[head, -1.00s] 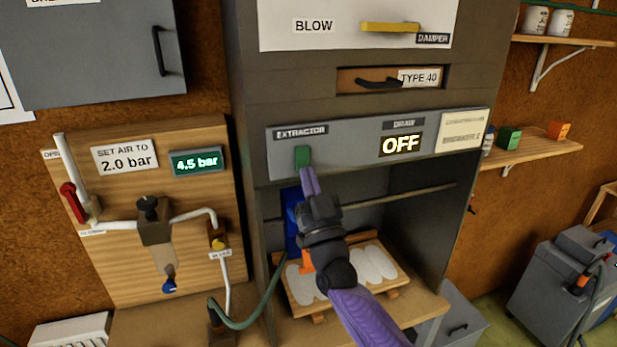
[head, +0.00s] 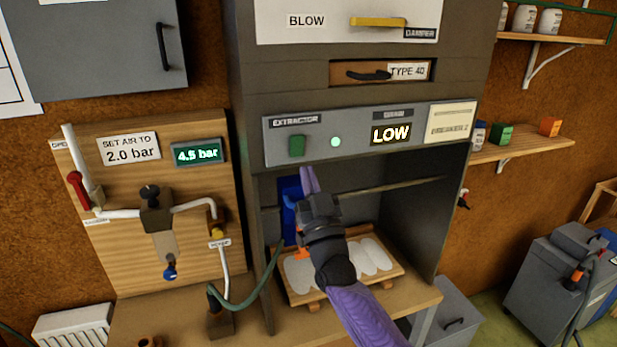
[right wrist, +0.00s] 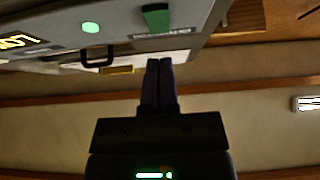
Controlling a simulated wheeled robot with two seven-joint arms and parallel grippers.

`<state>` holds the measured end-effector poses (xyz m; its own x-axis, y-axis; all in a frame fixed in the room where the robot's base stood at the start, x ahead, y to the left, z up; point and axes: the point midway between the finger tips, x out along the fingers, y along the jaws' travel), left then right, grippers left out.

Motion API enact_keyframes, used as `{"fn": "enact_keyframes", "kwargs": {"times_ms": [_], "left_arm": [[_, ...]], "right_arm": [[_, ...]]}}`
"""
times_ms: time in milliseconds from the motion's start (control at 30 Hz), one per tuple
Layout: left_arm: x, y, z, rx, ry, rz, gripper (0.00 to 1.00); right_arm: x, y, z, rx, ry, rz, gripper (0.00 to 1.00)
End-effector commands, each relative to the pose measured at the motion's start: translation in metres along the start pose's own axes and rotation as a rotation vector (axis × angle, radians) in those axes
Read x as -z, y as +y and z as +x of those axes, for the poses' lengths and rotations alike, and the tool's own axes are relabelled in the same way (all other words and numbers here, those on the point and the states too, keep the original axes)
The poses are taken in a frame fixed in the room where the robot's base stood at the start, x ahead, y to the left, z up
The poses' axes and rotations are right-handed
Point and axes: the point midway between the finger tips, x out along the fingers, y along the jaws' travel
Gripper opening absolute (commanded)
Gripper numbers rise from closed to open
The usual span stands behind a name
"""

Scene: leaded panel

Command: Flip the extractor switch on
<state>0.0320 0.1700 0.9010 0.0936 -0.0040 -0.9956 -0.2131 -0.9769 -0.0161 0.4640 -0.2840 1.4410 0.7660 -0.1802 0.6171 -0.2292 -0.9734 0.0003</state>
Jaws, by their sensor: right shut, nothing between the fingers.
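The green extractor switch (head: 297,146) sits on the grey control panel (head: 352,152) under the EXTRACTOR label. A round pale green lamp (head: 336,142) is lit beside it, and the draw display (head: 390,134) reads LOW. My right gripper (head: 309,180) is shut and empty, just below the panel's lower edge and apart from the switch. In the right wrist view the shut fingers (right wrist: 158,82) point up toward the panel, with the green switch (right wrist: 155,17) beyond their tips and the green lamp (right wrist: 90,27) to its left. My left gripper is not in view.
Below the panel is an open bay with a wooden tray (head: 390,281) holding pale pieces. A yellow damper handle (head: 378,22) is above. An air board (head: 109,218) with a red lever and a gauge reading 4.5 bar stands at left. Shelves (head: 535,145) are at right.

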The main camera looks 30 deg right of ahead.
Motion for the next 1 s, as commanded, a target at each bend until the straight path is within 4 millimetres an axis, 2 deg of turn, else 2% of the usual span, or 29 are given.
{"fn": "enact_keyframes", "kwargs": {"times_ms": [33,167,367,500,633,1000], "left_arm": [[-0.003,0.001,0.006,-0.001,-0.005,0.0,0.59],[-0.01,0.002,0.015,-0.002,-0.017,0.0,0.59],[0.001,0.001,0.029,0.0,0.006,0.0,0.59],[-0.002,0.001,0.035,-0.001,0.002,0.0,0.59],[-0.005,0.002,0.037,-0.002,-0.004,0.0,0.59],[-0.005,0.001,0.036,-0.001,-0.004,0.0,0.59]], "right_arm": [[-0.006,0.0,-0.012,0.0,-0.003,0.0,0.0],[-0.011,0.0,-0.035,0.0,-0.003,0.001,0.0],[-0.021,0.0,-0.072,0.0,-0.003,0.0,0.0],[-0.024,0.0,-0.09,-0.001,-0.002,-0.001,0.0],[-0.024,0.0,-0.096,0.0,-0.001,0.0,0.0],[-0.024,0.0,-0.096,0.0,0.0,0.0,0.0]]}}
